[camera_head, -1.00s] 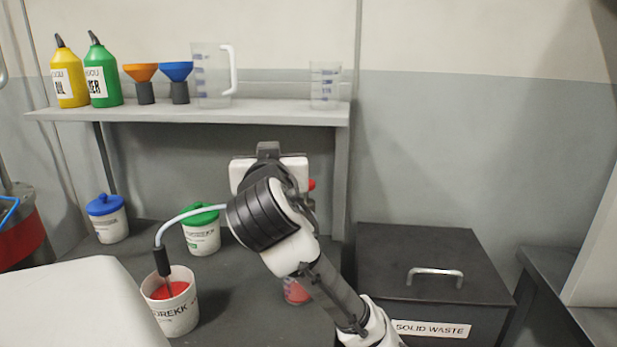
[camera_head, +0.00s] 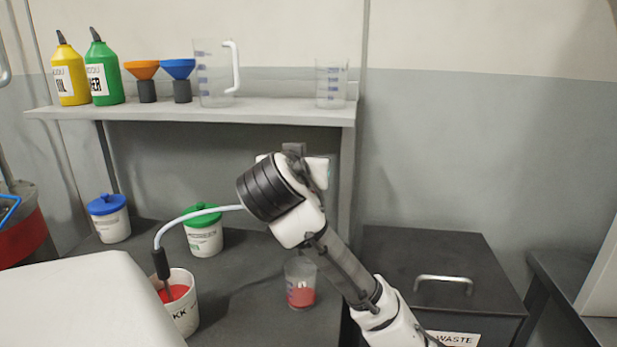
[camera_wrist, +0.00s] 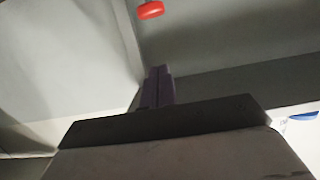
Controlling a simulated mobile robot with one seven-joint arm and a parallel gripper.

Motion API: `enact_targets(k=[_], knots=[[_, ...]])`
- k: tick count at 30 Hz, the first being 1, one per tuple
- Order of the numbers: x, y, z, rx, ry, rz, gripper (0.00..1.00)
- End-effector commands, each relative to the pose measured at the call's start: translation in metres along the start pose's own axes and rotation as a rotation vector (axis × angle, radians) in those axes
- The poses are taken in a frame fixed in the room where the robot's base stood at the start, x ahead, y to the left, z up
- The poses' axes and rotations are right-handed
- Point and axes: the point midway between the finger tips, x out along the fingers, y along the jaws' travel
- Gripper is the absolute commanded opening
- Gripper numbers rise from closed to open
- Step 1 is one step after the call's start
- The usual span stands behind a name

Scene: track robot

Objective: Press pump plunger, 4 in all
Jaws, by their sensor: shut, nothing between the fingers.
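The pump's red knob (camera_wrist: 150,10) shows at the top edge of the wrist view, beyond my fingertips and apart from them. My gripper (camera_wrist: 158,71) is shut, with its two dark fingers together and nothing between them. In the head view my arm hides the fingers, the knob and the pump body. A pale hose (camera_head: 195,214) runs from behind my arm down into a white bucket (camera_head: 186,318) of red liquid at lower left. A clear beaker (camera_head: 300,270) with red liquid in its bottom stands on the bench beside my arm.
A shelf (camera_head: 270,113) with bottles, funnels and clear jugs runs above the bench. A blue-lidded tub (camera_head: 112,226) and a green-lidded tub (camera_head: 205,238) stand at the back of the bench. A black solid waste box (camera_head: 400,258) stands to the right.

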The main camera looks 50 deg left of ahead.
Motion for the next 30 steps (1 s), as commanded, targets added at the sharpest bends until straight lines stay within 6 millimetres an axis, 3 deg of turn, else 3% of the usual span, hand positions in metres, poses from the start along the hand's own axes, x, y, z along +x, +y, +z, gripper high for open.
enact_targets(k=[10, 18, 30], knots=[[0.075, 0.001, -0.002, -0.001, -0.003, 0.003, 0.00], [0.082, 0.001, 0.033, 0.000, -0.001, 0.001, 0.00], [0.083, 0.000, 0.039, 0.000, 0.000, -0.001, 0.00]])
